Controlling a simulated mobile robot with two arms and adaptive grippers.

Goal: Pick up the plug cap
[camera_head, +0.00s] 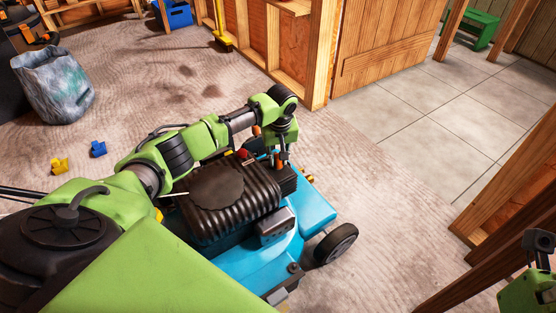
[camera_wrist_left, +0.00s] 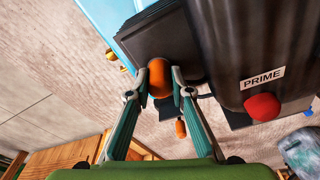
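An orange cap (camera_wrist_left: 159,76), which looks like the plug cap, is at the dark engine of the blue mower (camera_head: 318,207). In the left wrist view the fingertips of my left gripper (camera_wrist_left: 161,88) stand on both sides of it, very close. I cannot tell whether both press on it. In the head view this gripper (camera_head: 279,160) points down at the far end of the engine. A second, smaller orange piece (camera_wrist_left: 181,128) shows beyond the fingers. Part of my right gripper (camera_head: 538,241) shows at the right edge; its fingers are not clear.
A red primer bulb (camera_wrist_left: 262,107) sits beside the PRIME label. The engine's ribbed black cover (camera_head: 225,195) is under my left arm. A wooden post and wall (camera_head: 315,60) stand behind the mower. A grey bag (camera_head: 52,85) and small yellow and blue pieces lie on the floor at left.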

